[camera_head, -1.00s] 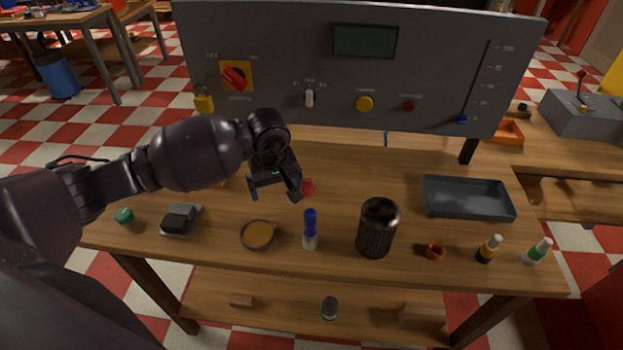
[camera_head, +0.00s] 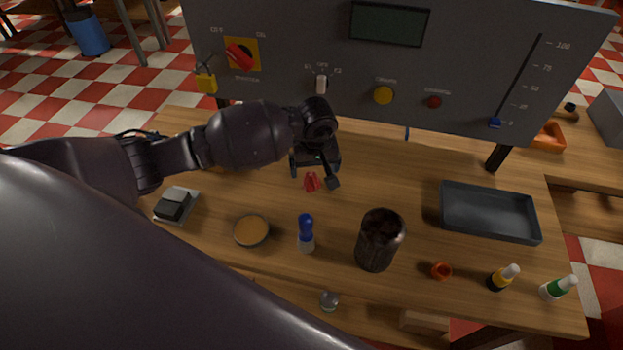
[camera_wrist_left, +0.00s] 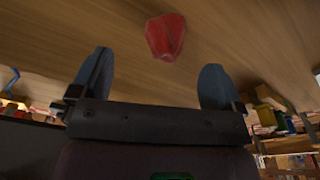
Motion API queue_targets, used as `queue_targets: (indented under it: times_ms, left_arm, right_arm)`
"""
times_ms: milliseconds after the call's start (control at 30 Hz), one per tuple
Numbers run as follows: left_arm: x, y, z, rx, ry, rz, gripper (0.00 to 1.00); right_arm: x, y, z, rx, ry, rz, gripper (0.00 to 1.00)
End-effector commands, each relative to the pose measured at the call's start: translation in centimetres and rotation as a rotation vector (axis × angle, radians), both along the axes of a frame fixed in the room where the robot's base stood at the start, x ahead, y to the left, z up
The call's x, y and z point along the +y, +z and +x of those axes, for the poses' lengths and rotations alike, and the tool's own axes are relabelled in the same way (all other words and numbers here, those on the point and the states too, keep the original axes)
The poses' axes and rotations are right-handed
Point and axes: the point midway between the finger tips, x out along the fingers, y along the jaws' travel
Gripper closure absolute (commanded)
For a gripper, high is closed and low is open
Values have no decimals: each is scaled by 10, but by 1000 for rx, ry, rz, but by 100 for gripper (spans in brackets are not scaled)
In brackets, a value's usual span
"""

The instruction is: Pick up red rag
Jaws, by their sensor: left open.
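The red rag (camera_head: 312,182) is a small crumpled red piece on the wooden table, near the middle, below the grey panel. It also shows in the left wrist view (camera_wrist_left: 165,37), beyond the fingertips and between their lines. My left gripper (camera_head: 314,182) is open and empty, with its two fingers spread. In the head view the rag appears between the fingers. In the wrist view my left gripper (camera_wrist_left: 155,75) is apart from the rag, with bare wood around it. My right gripper is not in view.
A grey control panel (camera_head: 300,100) stands behind. In front are a blue-capped bottle (camera_head: 306,235), a dark canister (camera_head: 379,240) and a round orange-brown dish (camera_head: 251,231). A dark tray (camera_head: 489,235) lies at the right. The wood between canister and panel is clear.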

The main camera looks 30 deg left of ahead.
Motion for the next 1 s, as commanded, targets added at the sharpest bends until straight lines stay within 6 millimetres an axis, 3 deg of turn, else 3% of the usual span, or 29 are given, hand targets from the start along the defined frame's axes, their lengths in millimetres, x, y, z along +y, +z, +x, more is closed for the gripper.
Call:
queue_targets:
  times_ms: [500,800,1000]
  left_arm:
    - [10,-51,2,2,1,-1,6]
    - [11,-54,3,1,0,0,6]
    - [11,-54,3,1,0,0,37]
  right_arm:
    - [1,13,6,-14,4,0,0]
    - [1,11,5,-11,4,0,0]
    - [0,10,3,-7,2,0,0]
